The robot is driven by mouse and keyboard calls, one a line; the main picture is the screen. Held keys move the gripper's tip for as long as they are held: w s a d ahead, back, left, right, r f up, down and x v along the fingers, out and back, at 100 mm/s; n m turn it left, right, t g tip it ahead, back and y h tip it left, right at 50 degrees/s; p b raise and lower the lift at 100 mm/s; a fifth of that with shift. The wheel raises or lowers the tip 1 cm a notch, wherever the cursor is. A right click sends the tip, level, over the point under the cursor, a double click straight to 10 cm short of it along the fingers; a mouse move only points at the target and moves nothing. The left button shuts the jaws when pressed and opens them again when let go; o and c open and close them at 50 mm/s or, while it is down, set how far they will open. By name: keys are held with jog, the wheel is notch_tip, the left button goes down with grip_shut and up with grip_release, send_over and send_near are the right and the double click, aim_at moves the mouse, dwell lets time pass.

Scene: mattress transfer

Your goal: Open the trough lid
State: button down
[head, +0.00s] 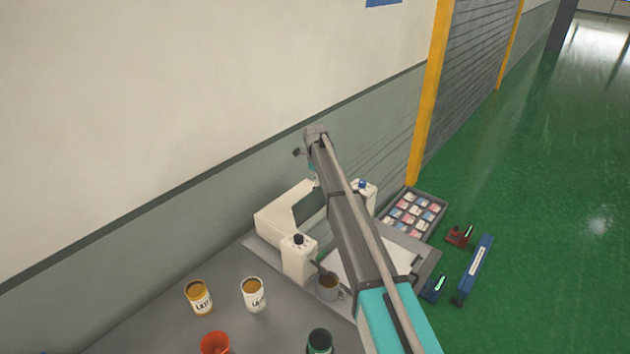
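A white machine (285,211) stands against the wall at the back of the grey table, with a post carrying a black knob (298,239) and another carrying a blue knob (362,184). A dark grey-green panel (308,207) shows between the posts; I cannot tell whether it is the trough lid. No lid can be made out clearly. My arm crosses in front of the machine from the lower right and hides much of its middle. My gripper does not show; the arm's far end bends down behind its own link.
A mug (329,288) stands by the near post. Two labelled cans (200,300) (254,297), a red cup (215,344) and a dark green container (319,342) stand on the table (165,325). A tray of small packs (440,211) lies at right, near blue and red tools.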

jog(key=shift+s+d+r+p, duration=0.25)
jog(key=shift+r+p, duration=0.1)
jog(key=shift+r, duration=0.15)
jog(key=shift+s+d+r+p, duration=0.15)
jog(key=shift+d+r+p, duration=0.15)
jog(key=shift+r, duration=0.15)
jog(key=w+a+r+p, duration=0.2)
jog(key=w+a, duration=0.3)
jog(key=a, duration=0.3)
jog(key=shift+a+r+p, duration=0.15)
jog(key=shift+r+p, duration=0.25)
jog(key=s+d+f+n+b, duration=0.4)
jog(key=s+d+n, duration=0.1)
jog(key=s+d, duration=0.5)
jog(key=s+d+f+n+b, duration=0.4)
jog(key=s+d+n, duration=0.2)
jog(key=s+d, duration=0.4)
jog(key=s+d+f+n+b, duration=0.2)
jog(key=s+d+n, duration=0.2)
jog(key=s, duration=0.5)
jog(key=s+d+f+n+b, duration=0.3)
jog(key=s+d+n, duration=0.1)
jog(key=s, duration=0.5)
jog(key=s+d+f+n+b, duration=0.3)
jog(key=s+d+n, duration=0.1)
jog(key=s, duration=0.5)
jog(key=shift+s+d+n+y, duration=0.3)
jog(key=shift+d, duration=0.15)
